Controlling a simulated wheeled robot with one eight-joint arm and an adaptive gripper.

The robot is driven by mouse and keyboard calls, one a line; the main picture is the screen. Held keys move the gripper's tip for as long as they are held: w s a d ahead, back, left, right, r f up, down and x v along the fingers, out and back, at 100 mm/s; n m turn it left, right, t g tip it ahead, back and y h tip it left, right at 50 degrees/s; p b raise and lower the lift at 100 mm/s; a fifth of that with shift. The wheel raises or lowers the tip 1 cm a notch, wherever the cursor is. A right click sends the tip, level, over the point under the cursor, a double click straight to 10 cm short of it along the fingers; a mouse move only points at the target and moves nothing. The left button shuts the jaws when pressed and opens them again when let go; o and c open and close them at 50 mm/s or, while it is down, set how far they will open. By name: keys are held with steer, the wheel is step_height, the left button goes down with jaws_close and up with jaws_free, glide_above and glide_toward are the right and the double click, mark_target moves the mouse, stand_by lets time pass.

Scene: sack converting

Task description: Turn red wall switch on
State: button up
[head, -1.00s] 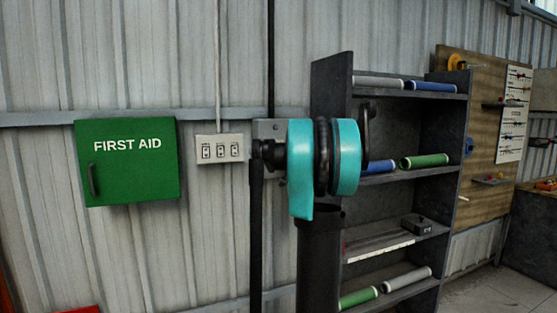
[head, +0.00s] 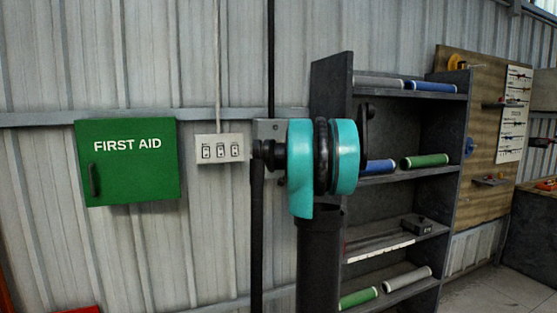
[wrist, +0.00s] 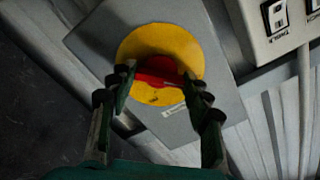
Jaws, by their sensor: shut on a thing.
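The red wall switch (wrist: 157,72) shows in the wrist view as a red handle on a round yellow plate (wrist: 160,96), set on a grey box (wrist: 222,75) on the wall. My gripper (wrist: 160,82) has one finger at each end of the red handle and is shut on it. The handle lies nearly across the picture, tilted slightly down to the right. In the head view my arm hides the switch; only part of its grey box (head: 266,128) shows.
A white three-switch panel (head: 220,148) is on the wall just left of the grey box. A green first aid cabinet (head: 128,162) hangs further left. A dark shelf (head: 345,75) with several rolls stands to the right, behind my arm.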

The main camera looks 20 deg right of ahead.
steer(key=shift+m, duration=8.9)
steer(key=o, duration=1.2)
steer(key=shift+c, duration=0.2)
steer(key=shift+s, duration=0.15)
steer(key=s, duration=1.1)
steer(key=shift+s, duration=0.4)
